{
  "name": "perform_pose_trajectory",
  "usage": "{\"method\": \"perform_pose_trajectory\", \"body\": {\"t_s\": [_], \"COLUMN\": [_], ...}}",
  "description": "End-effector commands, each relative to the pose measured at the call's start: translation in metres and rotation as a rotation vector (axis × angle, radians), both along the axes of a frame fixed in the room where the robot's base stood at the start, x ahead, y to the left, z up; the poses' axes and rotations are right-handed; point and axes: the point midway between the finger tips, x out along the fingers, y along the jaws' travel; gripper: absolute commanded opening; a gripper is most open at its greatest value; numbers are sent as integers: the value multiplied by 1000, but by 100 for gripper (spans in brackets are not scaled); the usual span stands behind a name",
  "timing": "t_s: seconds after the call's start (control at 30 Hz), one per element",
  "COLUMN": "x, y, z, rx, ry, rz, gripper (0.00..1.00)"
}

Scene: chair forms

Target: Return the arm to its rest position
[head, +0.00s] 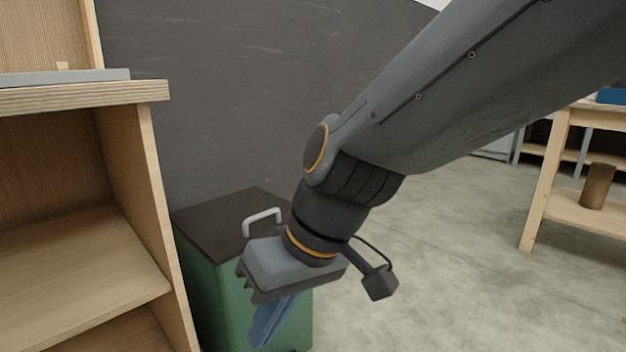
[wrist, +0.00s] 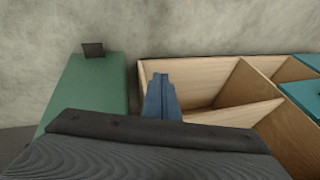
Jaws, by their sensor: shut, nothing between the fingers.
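My arm reaches in from the upper right of the head view and bends down at the wrist. My gripper (head: 262,335) points downward in front of a green cabinet. Its blue fingers are together with nothing between them. In the wrist view my gripper (wrist: 161,82) shows the same blue fingers closed side by side, in front of the wooden shelf unit. The dark gripper body fills the bottom of that view.
A wooden shelf unit (head: 138,180) stands close on the left. The green cabinet (head: 215,290), with a dark top and pale handle, stands behind my gripper. A wooden table (head: 545,180) stands at the right, with a brown cylinder (head: 597,186) on its lower shelf. The concrete floor (head: 450,270) between is clear.

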Motion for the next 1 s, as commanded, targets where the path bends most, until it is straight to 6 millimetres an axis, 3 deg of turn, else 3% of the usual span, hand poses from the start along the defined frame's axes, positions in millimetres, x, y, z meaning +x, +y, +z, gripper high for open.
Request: {"method": "perform_pose_trajectory", "body": {"t_s": [0.1,0.37,0.77,1.0], "x": [-31,-71,-57,-50], "y": [-15,-51,-74,-101], "z": [10,21,67,111], "rx": [-91,-268,-281,-302], "ry": [48,86,97,109], "rz": [-21,-95,-196,-285], "gripper": [0,0,0,0]}}
